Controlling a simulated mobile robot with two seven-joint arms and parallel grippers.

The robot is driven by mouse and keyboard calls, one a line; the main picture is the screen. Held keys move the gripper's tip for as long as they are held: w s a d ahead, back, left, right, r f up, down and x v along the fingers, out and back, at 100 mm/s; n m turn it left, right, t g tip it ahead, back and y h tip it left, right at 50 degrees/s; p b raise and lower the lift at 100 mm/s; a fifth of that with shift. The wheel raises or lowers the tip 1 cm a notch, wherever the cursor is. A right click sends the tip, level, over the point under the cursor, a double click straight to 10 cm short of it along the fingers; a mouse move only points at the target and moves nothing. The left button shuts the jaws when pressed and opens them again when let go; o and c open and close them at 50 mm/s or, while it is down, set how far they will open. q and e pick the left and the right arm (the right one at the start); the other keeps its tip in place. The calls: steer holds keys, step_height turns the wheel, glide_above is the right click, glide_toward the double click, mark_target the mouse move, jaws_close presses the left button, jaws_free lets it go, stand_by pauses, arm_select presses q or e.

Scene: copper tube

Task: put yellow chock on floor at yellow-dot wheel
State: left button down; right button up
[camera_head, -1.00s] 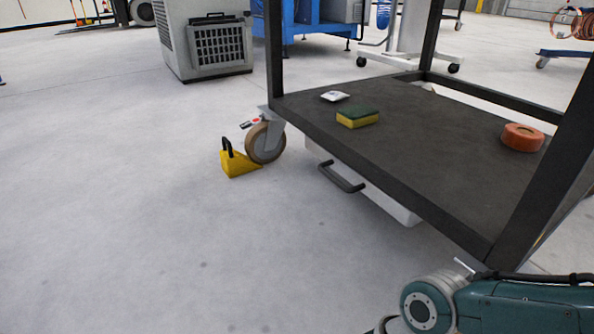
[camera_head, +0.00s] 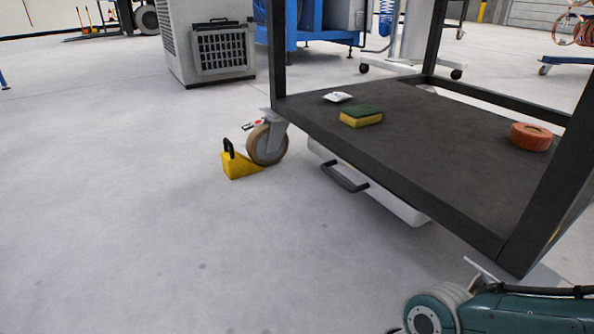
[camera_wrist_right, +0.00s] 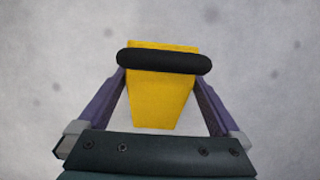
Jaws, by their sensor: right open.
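In the right wrist view a yellow chock (camera_wrist_right: 162,98) with a black bar handle (camera_wrist_right: 164,62) lies between the fingers of my right gripper (camera_wrist_right: 163,80). The fingers are open, one on each side of it; I cannot tell whether they touch it. Pale floor shows around it. In the head view another yellow chock (camera_head: 239,164) with a black handle sits on the floor against the left side of a brown caster wheel (camera_head: 267,145). A red spot shows beside that wheel. No yellow-dot wheel is clearly visible. My right gripper and my left gripper are outside the head view.
The dark cart shelf (camera_head: 430,155) carries a sponge (camera_head: 361,116), a white packet (camera_head: 337,97) and an orange tape roll (camera_head: 530,136). A white drawer (camera_head: 395,200) with a black handle hangs below. A cart post stands near my right arm. The floor at left is clear.

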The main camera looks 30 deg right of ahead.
steer(key=p+v, duration=0.9)
steer(key=v, duration=0.3)
steer(key=s+a+r+n, duration=0.4)
steer(key=a+r+n, duration=0.4)
steer(key=n, duration=0.4)
steer(key=s+d+r+n+t+h, duration=0.1)
steer(key=d+r+n+t+h, duration=0.3)
steer(key=d+r+n, duration=0.3)
steer(key=v, duration=0.3)
steer(key=shift+w+r, duration=0.2)
steer(key=shift+r, duration=0.05)
steer(key=shift+a, duration=0.1)
